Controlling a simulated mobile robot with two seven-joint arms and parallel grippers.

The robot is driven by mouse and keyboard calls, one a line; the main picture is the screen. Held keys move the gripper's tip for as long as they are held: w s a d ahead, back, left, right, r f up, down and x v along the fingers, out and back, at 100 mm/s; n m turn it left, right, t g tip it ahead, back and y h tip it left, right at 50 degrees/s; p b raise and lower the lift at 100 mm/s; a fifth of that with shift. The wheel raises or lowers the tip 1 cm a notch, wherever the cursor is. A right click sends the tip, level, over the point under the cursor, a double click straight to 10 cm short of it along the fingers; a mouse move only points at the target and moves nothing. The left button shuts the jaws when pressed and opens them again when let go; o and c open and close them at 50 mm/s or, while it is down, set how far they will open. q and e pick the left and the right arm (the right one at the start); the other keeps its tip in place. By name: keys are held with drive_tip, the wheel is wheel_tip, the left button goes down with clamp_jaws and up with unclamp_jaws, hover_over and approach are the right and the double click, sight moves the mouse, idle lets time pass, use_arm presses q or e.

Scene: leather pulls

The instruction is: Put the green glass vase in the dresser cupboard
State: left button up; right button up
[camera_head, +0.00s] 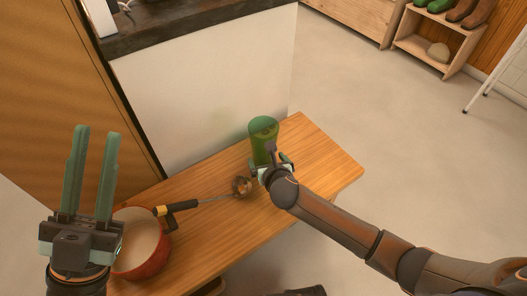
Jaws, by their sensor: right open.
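The green glass vase (263,133) stands upright near the back edge of the wooden bench, in the middle of the head view. My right gripper (276,155) is open at the vase's lower part, on its near side. Its hand hides the vase's base, and I cannot tell whether the fingers touch the glass. My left gripper (90,175) is raised at the left, fingers pointing up, open and empty. I cannot make out the dresser cupboard for certain; part of a wooden cabinet (352,14) shows at the top.
A ladle with a dark handle (182,207) lies on the bench (325,165), left of the vase. A red bowl (150,258) sits behind my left gripper. A white wall with a dark counter (200,25) stands behind. A shoe shelf (425,48) is at upper right; the floor between is clear.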

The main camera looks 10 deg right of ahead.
drive_tip(key=b+x, duration=0.3)
drive_tip(key=x, duration=0.2)
drive_tip(key=shift+w+r, duration=0.1)
drive_tip(key=shift+w, duration=0.2)
use_arm(q)
wheel_tip(320, 180, down, 3)
drive_tip(key=shift+d+f+n, duration=0.1)
drive_tip(key=shift+d+n, duration=0.05)
drive_tip(key=shift+n, duration=0.15)
use_arm(e)
drive_tip(key=shift+c, duration=0.2)
drive_tip(key=c, duration=1.4)
drive_tip(key=shift+r, duration=0.1)
drive_tip(key=shift+r, duration=0.1)
